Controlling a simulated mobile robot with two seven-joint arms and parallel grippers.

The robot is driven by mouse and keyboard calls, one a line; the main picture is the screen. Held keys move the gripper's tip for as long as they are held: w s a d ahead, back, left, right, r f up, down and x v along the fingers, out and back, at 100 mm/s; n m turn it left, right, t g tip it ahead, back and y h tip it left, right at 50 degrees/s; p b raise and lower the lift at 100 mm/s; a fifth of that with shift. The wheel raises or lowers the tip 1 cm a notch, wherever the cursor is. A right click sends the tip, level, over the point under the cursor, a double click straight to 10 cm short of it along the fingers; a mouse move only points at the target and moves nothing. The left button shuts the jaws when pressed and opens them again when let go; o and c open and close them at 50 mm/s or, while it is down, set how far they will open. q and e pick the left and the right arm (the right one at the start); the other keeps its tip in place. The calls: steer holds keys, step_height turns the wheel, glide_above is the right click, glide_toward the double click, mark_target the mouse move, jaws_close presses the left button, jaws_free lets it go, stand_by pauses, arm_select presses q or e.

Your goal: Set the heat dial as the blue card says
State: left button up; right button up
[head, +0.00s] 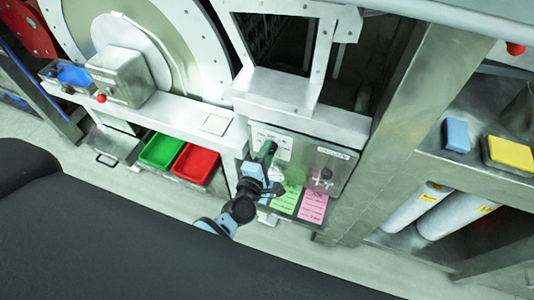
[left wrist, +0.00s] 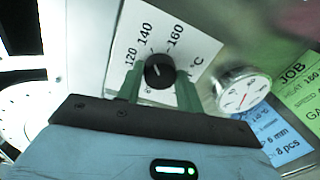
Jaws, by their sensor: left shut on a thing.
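The heat dial is a black round knob (left wrist: 159,71) on a white scale plate (left wrist: 195,50) marked 120, 140, 160 and °C in the left wrist view. My left gripper (head: 266,152) reaches the panel, and its green fingers are shut on the knob, one on each side. A white mark shows on the knob, but its exact reading is unclear. The blue card (left wrist: 280,135) is at lower right; "6 mm" and "8 pcs" are readable, its upper lines are hidden or too small. My right gripper is not in view.
A round gauge with a red needle (left wrist: 242,92) sits right of the dial. A green bin (head: 161,150) and a red bin (head: 195,164) stand to the left.

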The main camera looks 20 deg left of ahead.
arm_select(q)
steer(key=shift+a, duration=0.25)
steer(key=o, duration=1)
steer(key=shift+w, duration=0.1)
steer(key=shift+d, duration=0.1)
steer(key=s, duration=0.8)
steer(key=shift+r, duration=0.3)
